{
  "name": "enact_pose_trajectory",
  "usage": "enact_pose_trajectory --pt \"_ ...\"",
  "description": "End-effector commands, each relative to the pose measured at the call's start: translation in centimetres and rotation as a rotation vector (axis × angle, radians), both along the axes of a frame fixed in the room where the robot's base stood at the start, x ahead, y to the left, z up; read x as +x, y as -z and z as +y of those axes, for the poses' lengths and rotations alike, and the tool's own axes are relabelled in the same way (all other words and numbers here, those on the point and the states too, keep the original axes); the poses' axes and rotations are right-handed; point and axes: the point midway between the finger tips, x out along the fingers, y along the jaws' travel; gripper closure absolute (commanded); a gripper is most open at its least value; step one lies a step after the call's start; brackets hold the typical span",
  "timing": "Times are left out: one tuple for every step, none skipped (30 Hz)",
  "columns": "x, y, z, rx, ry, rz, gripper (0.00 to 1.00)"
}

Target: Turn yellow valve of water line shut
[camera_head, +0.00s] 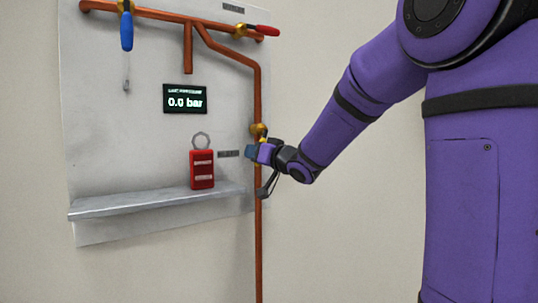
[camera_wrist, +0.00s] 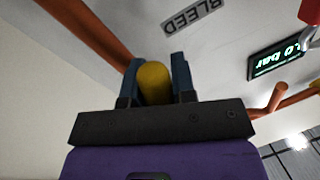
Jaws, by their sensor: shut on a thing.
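The yellow valve handle (camera_wrist: 155,84) sits between the two fingers of my gripper (camera_wrist: 156,68) in the wrist view, and the fingers are shut on it. In the head view, my gripper (camera_head: 251,152) is at the vertical copper pipe, just below a brass valve body (camera_head: 259,130). The handle is mostly hidden there by the gripper, so its exact angle to the pipe is hard to tell. A plate reading "BLEED" (camera_wrist: 194,16) is on the panel close to the gripped handle.
The grey panel (camera_head: 140,150) carries a blue-handled valve (camera_head: 126,30), a red-handled valve (camera_head: 266,30) and a display (camera_head: 185,99) reading 0.0 bar. A red padlock-shaped block (camera_head: 202,170) stands on the shelf (camera_head: 150,203), left of my gripper. Right of the pipe is bare wall.

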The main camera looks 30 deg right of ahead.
Motion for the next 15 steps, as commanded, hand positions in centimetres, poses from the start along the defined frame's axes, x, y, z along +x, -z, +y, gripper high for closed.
enact_pose_trajectory --pt "0.0 -0.1 0.8 0.045 -0.003 0.003 1.00" --pt "0.0 -0.1 1.0 0.075 -0.002 0.005 1.00" --pt "0.0 -0.3 1.3 0.113 -0.003 0.005 1.00" --pt "-0.1 -0.4 1.5 0.141 -0.001 0.006 1.00" --pt "-0.1 -0.5 1.7 0.170 -0.001 0.007 1.00" --pt "-0.1 -0.6 2.0 0.208 -0.002 0.008 1.00" --pt "-0.1 -0.7 2.1 0.236 -0.001 0.009 1.00" --pt "-0.1 -0.9 2.2 0.265 -0.002 0.011 1.00" --pt "-0.1 -1.0 2.5 0.302 -0.001 0.011 1.00" --pt "-0.1 -1.1 2.6 0.331 -0.002 0.013 1.00" --pt "-0.1 -1.3 2.8 0.360 -0.001 0.014 1.00" --pt "-0.1 -1.4 3.0 0.397 -0.002 0.015 1.00" --pt "-0.1 -1.6 3.1 0.427 -0.001 0.016 1.00" --pt "-0.1 -1.7 3.2 0.455 -0.001 0.017 1.00" --pt "-0.1 -1.9 3.4 0.493 -0.001 0.018 1.00"
